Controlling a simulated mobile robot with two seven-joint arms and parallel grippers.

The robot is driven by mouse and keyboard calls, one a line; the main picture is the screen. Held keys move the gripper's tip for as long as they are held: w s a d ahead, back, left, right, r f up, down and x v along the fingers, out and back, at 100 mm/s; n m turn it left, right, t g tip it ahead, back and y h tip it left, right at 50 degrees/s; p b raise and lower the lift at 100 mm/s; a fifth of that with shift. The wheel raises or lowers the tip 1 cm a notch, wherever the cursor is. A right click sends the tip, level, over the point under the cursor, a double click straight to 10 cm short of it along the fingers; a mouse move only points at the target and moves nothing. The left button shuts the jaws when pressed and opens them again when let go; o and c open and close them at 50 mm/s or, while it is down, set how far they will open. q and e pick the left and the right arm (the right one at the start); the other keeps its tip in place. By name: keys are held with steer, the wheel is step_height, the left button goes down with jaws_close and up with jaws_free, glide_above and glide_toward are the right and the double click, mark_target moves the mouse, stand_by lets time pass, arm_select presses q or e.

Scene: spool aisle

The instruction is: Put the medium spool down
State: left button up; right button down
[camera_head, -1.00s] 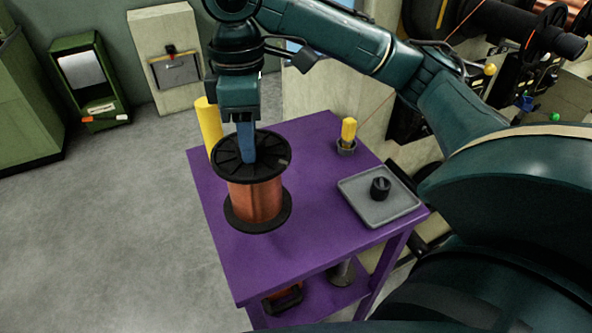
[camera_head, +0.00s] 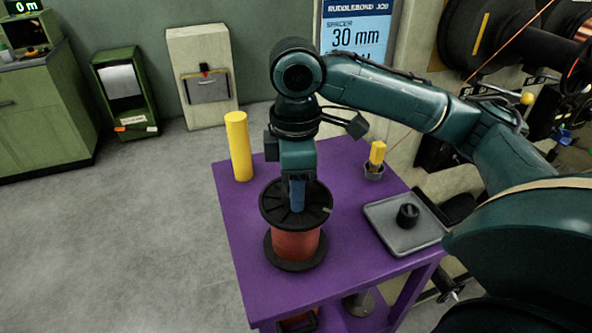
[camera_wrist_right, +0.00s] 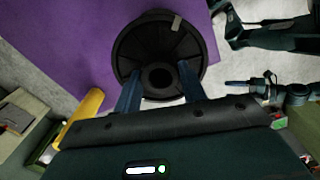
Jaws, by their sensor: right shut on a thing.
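The medium spool (camera_head: 297,242), with black flanges and a copper-red winding, is upright over the left part of the purple table (camera_head: 250,290). Its lower flange appears at or very near the tabletop; I cannot tell if it touches. My right gripper (camera_head: 297,205) points down at the spool's top from above. In the right wrist view, its two blue fingers (camera_wrist_right: 160,92) are on either side of the hub of the spool's top flange (camera_wrist_right: 155,45), shut on it.
A yellow cylinder (camera_head: 239,147) stands at the table's back left corner. A grey tray (camera_head: 385,213) with a black knob-like part (camera_head: 407,215) lies at the right, with a yellow-topped item in a small cup (camera_head: 374,170) behind it. The tabletop's front is clear.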

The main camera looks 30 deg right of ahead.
arm_select(q)
steer(key=shift+r, duration=0.2)
arm_select(e)
steer(key=shift+f, duration=0.55)
steer(key=c, duration=0.8)
jaws_free()
steer(key=shift+f, duration=0.1)
arm_select(q)
steer(key=shift+f, duration=0.15)
steer(key=p, duration=0.1)
steer(key=a+p, duration=0.1)
steer(key=shift+s+r+y+p, duration=0.2)
steer(key=shift+s+y+p, duration=0.1)
steer(key=shift+p, duration=0.05)
arm_select(e)
step_height(320, 180, up, 12)
steer(key=shift+r, duration=0.1)
arm_select(q)
steer(key=shift+w, duration=0.1)
